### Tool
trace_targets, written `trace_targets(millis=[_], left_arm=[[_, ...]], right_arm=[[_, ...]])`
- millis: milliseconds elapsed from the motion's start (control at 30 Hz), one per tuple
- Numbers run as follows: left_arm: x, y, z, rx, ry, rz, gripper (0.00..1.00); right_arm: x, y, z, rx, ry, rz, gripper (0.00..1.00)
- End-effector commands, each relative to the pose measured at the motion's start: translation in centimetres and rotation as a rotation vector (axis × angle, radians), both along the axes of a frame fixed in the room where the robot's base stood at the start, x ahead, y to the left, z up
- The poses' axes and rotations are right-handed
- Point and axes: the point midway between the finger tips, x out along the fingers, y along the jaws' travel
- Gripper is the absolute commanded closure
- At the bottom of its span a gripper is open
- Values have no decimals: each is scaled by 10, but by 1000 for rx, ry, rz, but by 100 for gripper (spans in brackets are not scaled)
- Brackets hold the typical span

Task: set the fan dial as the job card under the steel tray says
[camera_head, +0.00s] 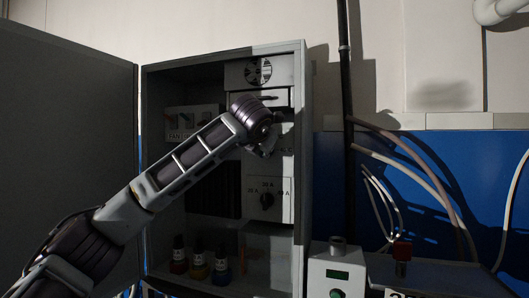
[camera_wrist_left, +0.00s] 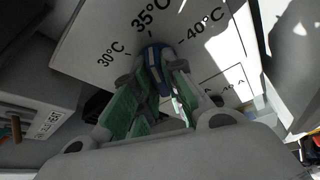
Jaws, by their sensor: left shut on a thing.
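My left arm reaches from the lower left into the open grey cabinet. My left gripper (camera_head: 264,149) is at the upper panel, below the fan grille (camera_head: 258,71). In the left wrist view it is shut on the blue fan dial (camera_wrist_left: 154,54), with green pads on either side. The dial sits by a scale marked 30, 35 and 40 °C. Its light line appears to point towards 35 °C, but the fingers partly hide it. In the head view my gripper hides the dial. My right gripper is not in view.
A second dial (camera_head: 267,200) with ampere marks sits below. Several small bottles (camera_head: 199,264) stand at the cabinet bottom. The cabinet door (camera_head: 70,130) stands open at left. A white device (camera_head: 336,268) and hoses (camera_head: 410,160) are at right.

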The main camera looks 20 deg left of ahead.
Motion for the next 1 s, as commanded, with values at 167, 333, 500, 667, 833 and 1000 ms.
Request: trace_targets(millis=[167, 333, 500, 667, 833, 1000], left_arm=[[0, -1, -4, 56, 4, 0, 100], [0, -1, -4, 74, 4, -1, 100], [1, -1, -4, 74, 5, -1, 100], [1, -1, -4, 74, 5, -1, 85], [0, -1, -2, 72, 2, -1, 66], [0, -1, -1, 72, 0, -1, 66]], right_arm=[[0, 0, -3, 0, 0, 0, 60], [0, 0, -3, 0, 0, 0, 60], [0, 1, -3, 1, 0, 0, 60], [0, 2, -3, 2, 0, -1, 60], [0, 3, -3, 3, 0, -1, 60], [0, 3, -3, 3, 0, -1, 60]])
